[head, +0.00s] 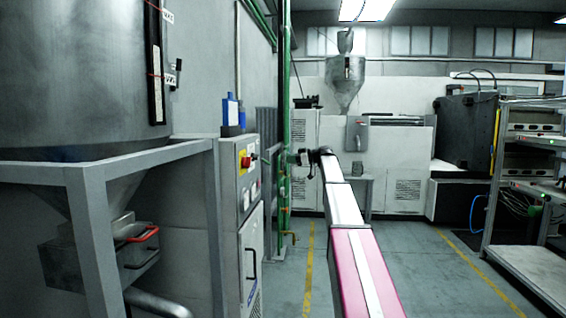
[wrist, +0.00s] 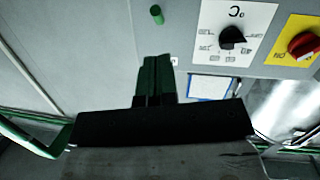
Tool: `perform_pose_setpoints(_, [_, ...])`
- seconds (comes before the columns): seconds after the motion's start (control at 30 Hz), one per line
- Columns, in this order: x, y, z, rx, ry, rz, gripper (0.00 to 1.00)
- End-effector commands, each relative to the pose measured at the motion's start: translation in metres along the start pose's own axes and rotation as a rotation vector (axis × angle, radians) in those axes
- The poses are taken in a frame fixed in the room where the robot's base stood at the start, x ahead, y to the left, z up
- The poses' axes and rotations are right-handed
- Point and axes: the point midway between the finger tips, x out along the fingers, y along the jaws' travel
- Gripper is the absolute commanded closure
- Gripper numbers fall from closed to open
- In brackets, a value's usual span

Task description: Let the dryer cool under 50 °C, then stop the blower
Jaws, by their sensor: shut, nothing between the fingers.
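The dryer's grey control cabinet (head: 248,165) stands left of centre in the head view. A red rotary switch on a yellow plate (head: 246,160) sits on its panel. The wrist view shows the panel close and upside down. It has the red switch (wrist: 304,46) at the right, a black dial (wrist: 232,38) on a white °C plate, and a small green part (wrist: 157,14). A blue-edged white label or display (wrist: 208,87) is partly covered, with no readable value. My gripper (wrist: 153,62) is shut and empty, in front of the panel; it also shows in the head view (head: 300,157), right of the cabinet.
The large hopper (head: 80,70) and its grey frame (head: 90,230) fill the left. Green pipes (head: 284,120) rise behind the cabinet. A shelf rack (head: 530,190) stands at the right. The floor (head: 430,265) between yellow lines is clear.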

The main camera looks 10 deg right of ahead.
Motion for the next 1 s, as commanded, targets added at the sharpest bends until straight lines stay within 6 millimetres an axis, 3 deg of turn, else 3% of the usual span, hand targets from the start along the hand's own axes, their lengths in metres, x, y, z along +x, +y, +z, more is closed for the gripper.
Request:
perform_pose_setpoints(0.1, [-0.023, -0.001, 0.003, 0.0, 0.0, 0.001, 1.0])
perform_pose_setpoints(0.3, [-0.044, -0.001, 0.006, 0.0, 0.001, 0.0, 1.0])
perform_pose_setpoints(0.77, [-0.049, -0.002, 0.008, 0.001, 0.0, -0.001, 1.0])
perform_pose_setpoints(0.87, [-0.045, -0.01, 0.018, 0.022, -0.018, -0.002, 1.0])
perform_pose_setpoints(1.0, [-0.026, -0.045, 0.061, 0.126, -0.098, -0.005, 1.0])
